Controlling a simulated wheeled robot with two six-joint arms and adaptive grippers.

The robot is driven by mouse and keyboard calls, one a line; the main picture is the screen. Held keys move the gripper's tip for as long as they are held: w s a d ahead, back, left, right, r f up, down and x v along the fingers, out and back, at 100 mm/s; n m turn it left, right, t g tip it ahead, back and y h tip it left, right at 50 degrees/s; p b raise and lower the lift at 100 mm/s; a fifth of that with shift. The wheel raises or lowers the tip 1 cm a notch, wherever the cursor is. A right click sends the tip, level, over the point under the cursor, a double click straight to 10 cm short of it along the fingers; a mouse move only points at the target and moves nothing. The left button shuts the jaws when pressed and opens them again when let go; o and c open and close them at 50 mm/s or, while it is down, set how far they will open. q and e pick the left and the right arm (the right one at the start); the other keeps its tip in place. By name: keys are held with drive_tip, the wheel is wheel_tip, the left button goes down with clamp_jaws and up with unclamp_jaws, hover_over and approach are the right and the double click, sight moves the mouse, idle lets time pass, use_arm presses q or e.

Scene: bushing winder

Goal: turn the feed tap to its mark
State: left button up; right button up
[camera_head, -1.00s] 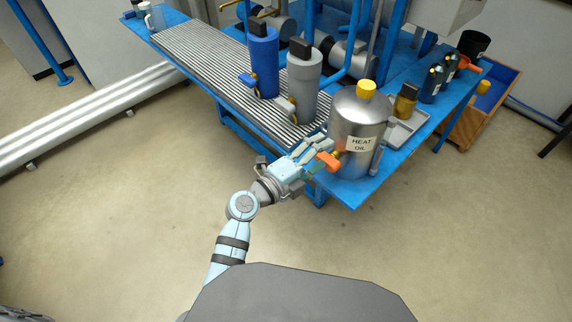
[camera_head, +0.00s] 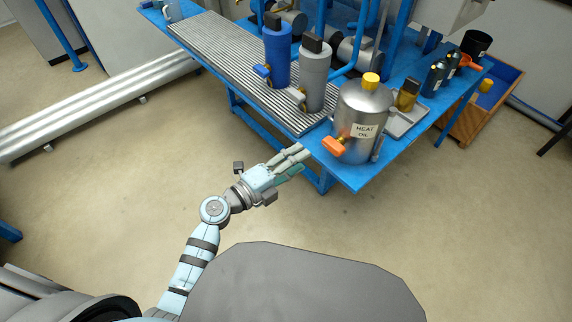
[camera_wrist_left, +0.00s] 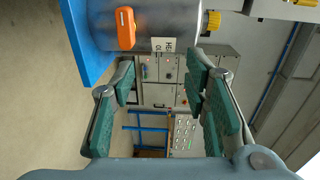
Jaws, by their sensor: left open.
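The silver vessel (camera_head: 352,104) labelled HEAT OIL, with a yellow cap, stands at the near corner of the blue bench. A tap with an orange handle (camera_head: 334,146) sticks out low on its front. I see no mark clearly. In the left wrist view the orange handle (camera_wrist_left: 125,28) is at the upper left, lengthwise up and down the picture, beyond my fingers. My left gripper (camera_head: 303,161) is open and empty, to the left of the handle and apart from it. Its green-padded fingers also show spread in the left wrist view (camera_wrist_left: 163,80). My right gripper is out of view.
A blue canister (camera_head: 277,58) and a grey canister (camera_head: 314,80), each with a small tap, stand on the ribbed part of the blue bench (camera_head: 350,180). A tray (camera_head: 405,122) and dark bottles (camera_head: 434,78) are to the right. The floor before the bench is clear.

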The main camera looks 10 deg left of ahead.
use_arm(q)
drive_tip(key=v, duration=0.3)
drive_tip(key=shift+s+f, duration=0.1)
drive_tip(key=shift+p, duration=0.45)
